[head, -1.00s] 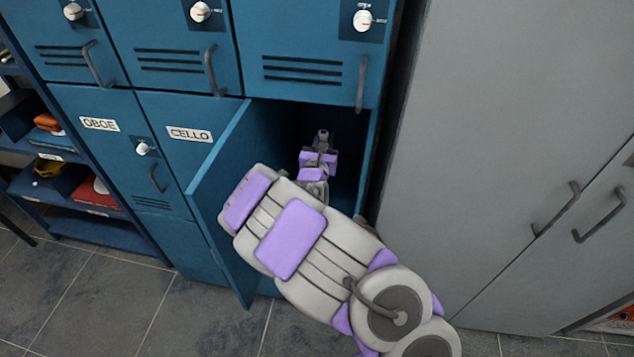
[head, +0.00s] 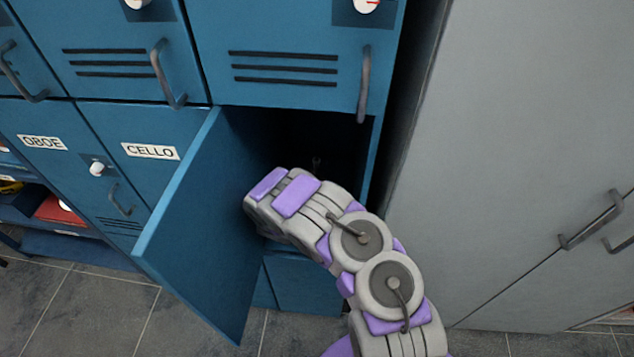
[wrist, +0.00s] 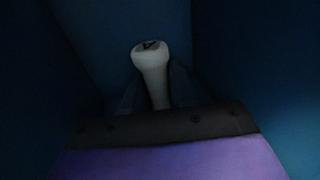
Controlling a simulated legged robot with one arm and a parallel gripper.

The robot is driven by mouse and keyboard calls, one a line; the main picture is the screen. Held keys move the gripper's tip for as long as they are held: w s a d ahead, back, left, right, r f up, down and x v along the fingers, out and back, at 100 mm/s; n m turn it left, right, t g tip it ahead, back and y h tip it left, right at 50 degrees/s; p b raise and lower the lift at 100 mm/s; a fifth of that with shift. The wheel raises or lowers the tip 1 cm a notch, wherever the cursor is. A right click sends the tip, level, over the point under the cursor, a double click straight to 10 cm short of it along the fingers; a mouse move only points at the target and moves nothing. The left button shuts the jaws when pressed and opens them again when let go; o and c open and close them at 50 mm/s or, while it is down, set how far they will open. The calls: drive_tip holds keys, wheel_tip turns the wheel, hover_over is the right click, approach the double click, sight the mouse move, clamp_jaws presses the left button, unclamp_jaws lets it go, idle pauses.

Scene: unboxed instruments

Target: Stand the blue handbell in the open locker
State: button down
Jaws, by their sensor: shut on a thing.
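The open locker (head: 335,130) is in the middle of the head view, its blue door (head: 195,225) swung out to the left. My arm reaches in through the opening, and its links hide most of the lower interior. In the wrist view, my gripper (wrist: 154,92) is shut on the pale handle of the handbell (wrist: 152,62), among dark blue locker walls. The handle leans slightly in that picture. The bell's blue body is not visible, and I cannot tell whether it touches the locker floor.
Shut blue lockers surround the opening, with labels OBOE (head: 42,143) and CELLO (head: 150,151) to the left. A tall grey cabinet (head: 510,150) stands close on the right. The open door edge is near my arm's left side. The tiled floor in front is bare.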

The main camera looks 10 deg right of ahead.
drive_tip(key=f, duration=0.2)
drive_tip(key=f+b, duration=0.1)
drive_tip(key=f, duration=0.2)
drive_tip(key=shift+a+f, duration=0.3)
drive_tip(key=shift+f, duration=0.05)
drive_tip(key=shift+d+f, duration=0.15)
drive_tip(key=shift+f, duration=0.1)
drive_tip(key=shift+f, duration=0.1)
drive_tip(key=c, duration=0.9)
unclamp_jaws()
